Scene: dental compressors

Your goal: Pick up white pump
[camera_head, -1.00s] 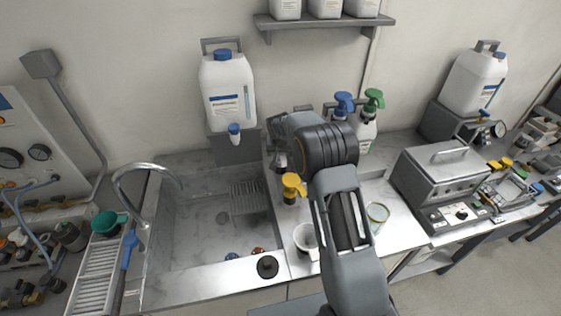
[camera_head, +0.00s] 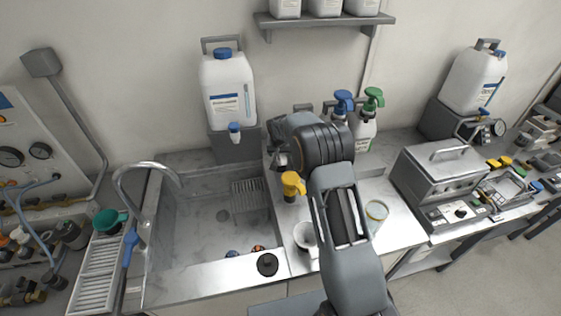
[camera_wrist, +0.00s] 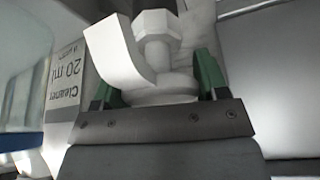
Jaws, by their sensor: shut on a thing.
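The white pump (camera_wrist: 154,60) fills the middle of the wrist view, with a hexagonal knob, a curved white spout and a round collar. My gripper (camera_wrist: 156,84) has a green finger on each side of the collar and is shut on the pump. The pump's lower part is hidden behind the gripper body. In the head view my arm covers the area around the gripper, and I cannot make out the white pump there.
A container labelled Cleaner 20 ml (camera_wrist: 65,85) is close on the left in the wrist view. Blue (camera_head: 343,100) and green (camera_head: 373,98) spray bottles stand behind my arm. A yellow-topped bottle (camera_head: 292,186) and white cup (camera_head: 305,236) are beside it. The sink (camera_head: 205,235) is left.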

